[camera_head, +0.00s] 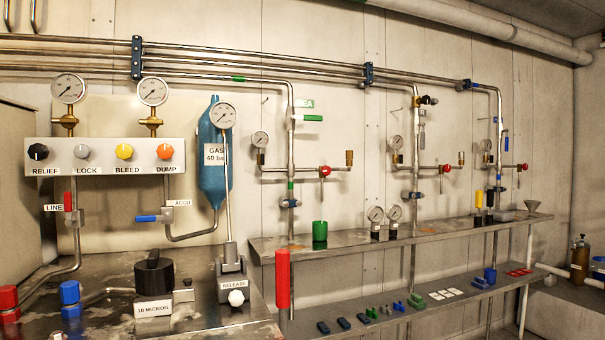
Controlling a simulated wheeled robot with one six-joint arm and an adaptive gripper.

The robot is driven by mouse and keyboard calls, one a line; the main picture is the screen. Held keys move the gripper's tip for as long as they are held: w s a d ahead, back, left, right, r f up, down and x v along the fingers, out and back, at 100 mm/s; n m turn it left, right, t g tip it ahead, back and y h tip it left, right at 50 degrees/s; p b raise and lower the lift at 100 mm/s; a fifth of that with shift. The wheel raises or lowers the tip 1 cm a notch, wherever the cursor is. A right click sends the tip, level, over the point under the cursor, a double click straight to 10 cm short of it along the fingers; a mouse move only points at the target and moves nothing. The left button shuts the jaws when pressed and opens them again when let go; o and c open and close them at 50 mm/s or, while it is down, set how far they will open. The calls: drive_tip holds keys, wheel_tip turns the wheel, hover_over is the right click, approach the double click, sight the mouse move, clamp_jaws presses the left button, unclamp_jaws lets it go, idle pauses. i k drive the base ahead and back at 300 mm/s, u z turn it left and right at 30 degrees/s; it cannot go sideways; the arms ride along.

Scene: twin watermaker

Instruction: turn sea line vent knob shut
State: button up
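I take this for the vent knob; no vent label is readable. A short stem hangs below it. How far it is turned cannot be told. Nothing touches it. My gripper is not in view.
Similar red knobs (445,169) (523,167) are on two pipes farther right. A steel shelf (345,237) runs below, with a green cup (320,234) under the branch. A blue gas bottle (213,165) hangs left.

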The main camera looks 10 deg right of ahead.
sight(326, 170)
drive_tip(key=u, duration=0.15)
drive_tip(key=i, duration=0.55)
drive_tip(key=z, duration=0.85)
